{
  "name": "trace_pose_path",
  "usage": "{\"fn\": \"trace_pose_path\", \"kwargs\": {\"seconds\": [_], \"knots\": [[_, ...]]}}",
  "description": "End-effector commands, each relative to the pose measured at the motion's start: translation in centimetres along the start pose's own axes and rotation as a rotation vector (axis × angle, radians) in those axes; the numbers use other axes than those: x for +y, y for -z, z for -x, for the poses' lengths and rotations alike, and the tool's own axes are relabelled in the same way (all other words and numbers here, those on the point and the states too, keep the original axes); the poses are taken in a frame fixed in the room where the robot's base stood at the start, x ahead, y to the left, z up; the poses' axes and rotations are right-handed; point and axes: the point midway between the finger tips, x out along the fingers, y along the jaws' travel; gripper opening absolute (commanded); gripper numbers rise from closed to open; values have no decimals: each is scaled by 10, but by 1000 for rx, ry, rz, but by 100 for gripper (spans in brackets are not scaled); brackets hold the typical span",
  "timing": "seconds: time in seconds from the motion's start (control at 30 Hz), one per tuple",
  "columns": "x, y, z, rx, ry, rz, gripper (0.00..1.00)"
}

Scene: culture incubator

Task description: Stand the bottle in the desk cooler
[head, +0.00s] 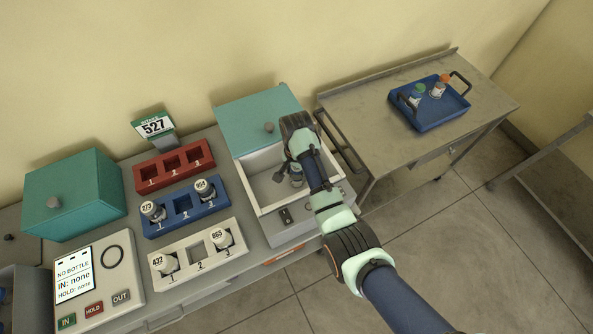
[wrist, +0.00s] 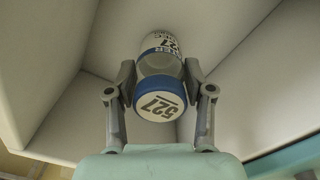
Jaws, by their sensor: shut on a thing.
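The bottle (wrist: 158,62) has a blue cap marked 527 and a label with 527, seen in the wrist view. My gripper (wrist: 158,88) is shut on it, one finger on each side just below the cap. The desk cooler (head: 256,196) is an open white box with its teal lid (head: 258,117) raised at the back. Pale inner walls surround the bottle in the wrist view. I cannot tell whether its base touches the cooler floor.
Left of the cooler are red (head: 174,166), blue (head: 184,207) and white (head: 198,255) racks; the blue and white ones hold bottles. A green 527 sign (head: 154,126), a teal box (head: 74,194) and a display panel (head: 92,280) stand nearby. A cart at right carries a blue tray (head: 432,121).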

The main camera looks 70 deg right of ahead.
Motion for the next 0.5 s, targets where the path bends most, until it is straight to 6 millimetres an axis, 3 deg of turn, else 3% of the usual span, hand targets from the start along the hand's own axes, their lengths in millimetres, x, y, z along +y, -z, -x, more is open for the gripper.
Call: {"fn": "trace_pose_path", "kwargs": {"seconds": [0.07, 0.1, 0.23, 0.5], "knots": [[0, 0, -3, 0, 0, 0, 15], [0, 0, -3, 0, 0, 0, 54], [0, 0, -3, 0, 0, 0, 76], [0, 0, -3, 0, 0, 0, 77]]}}
